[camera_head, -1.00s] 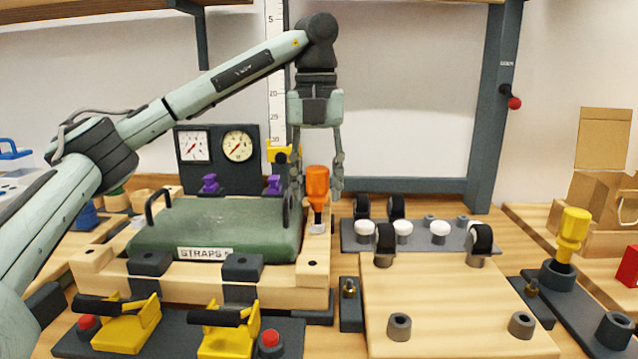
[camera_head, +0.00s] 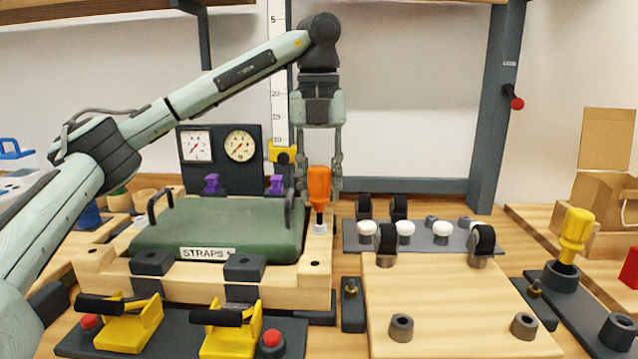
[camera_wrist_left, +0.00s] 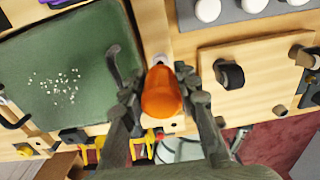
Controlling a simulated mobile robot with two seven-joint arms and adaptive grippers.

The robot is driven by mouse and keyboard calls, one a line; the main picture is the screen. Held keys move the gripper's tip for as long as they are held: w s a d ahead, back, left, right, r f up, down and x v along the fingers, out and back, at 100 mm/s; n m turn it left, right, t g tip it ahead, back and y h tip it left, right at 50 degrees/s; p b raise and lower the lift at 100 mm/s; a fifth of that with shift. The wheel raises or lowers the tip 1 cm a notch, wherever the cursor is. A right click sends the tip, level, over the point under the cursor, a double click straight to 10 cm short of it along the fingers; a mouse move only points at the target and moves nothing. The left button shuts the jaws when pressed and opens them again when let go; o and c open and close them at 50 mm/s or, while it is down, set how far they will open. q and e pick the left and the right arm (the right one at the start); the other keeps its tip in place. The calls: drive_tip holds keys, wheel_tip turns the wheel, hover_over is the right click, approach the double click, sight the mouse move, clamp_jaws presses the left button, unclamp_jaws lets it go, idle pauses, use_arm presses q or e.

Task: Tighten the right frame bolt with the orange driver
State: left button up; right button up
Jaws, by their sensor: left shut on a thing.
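The orange driver (camera_head: 319,186) stands upright with its tip down at a pale bolt head (camera_head: 320,228) on the right rail of the wooden frame (camera_head: 318,252). My left gripper (camera_head: 320,196) comes down from above, its fingers on either side of the orange handle and shut on it. The driver also shows between the fingers in the left wrist view (camera_wrist_left: 162,92). Whether the tip is fully seated in the bolt cannot be told. My right gripper is not in view.
A green case (camera_head: 222,228) marked STRAPS fills the frame, left of the driver. Yellow clamps (camera_head: 128,326) stand in front. A wooden board (camera_head: 450,300) with black casters lies right, and a yellow-handled driver (camera_head: 574,232) stands in a dark holder further right.

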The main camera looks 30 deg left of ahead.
use_arm(q)
drive_tip(key=m, duration=0.7)
drive_tip(key=shift+d, duration=0.2)
drive_tip(key=m, duration=0.5)
drive_tip(key=shift+d, duration=0.1)
drive_tip(key=o, duration=0.9)
drive_tip(key=shift+o, duration=0.2)
